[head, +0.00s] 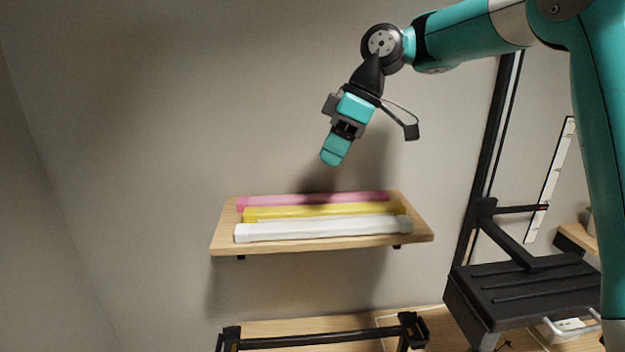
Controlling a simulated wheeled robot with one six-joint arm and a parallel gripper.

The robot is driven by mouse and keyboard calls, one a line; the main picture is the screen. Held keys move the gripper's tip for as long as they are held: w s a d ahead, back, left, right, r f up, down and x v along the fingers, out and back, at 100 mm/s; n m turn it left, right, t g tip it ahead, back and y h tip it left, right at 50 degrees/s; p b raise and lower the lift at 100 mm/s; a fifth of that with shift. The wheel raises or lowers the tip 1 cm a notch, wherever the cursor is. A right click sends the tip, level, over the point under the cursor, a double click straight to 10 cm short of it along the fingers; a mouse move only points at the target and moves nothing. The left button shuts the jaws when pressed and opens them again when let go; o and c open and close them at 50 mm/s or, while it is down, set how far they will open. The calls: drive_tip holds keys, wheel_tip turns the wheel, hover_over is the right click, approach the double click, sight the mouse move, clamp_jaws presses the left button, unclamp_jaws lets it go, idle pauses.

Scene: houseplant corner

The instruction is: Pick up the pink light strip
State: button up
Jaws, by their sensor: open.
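The pink light strip (315,200) lies on the wooden wall shelf (224,242), at the back along the wall. Its front side is partly hidden by the yellow strip in front of it. My gripper (334,152) is above the shelf, pointing down and slightly left, apart from the strips. It is open with nothing seen in it. The far finger is hard to make out from this angle.
A yellow strip (325,211) and a white strip (322,229) lie in front of the pink one, close together. A black stand (520,285) is at the right. A black rail frame (320,338) is below the shelf. The wall is close behind; air left of the gripper is free.

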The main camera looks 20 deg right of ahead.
drive_tip(key=w+d+r+n+p, duration=0.2)
drive_tip(key=w+d+n+p, duration=0.1)
drive_tip(key=w+d, duration=0.6)
drive_tip(key=b, duration=0.7)
hover_over(330, 196)
drive_tip(key=d, duration=0.3)
drive_tip(key=shift+h, duration=0.4)
drive_tip(key=f, duration=1)
drive_tip(key=shift+s, duration=0.3)
drive_tip(key=x, duration=0.5)
drive_tip(key=shift+w+a+p, duration=0.25)
drive_tip(key=shift+p, duration=0.05)
drive_tip(key=shift+a+f, duration=0.15)
drive_tip(key=shift+f, duration=0.45)
drive_tip(key=c, duration=0.6)
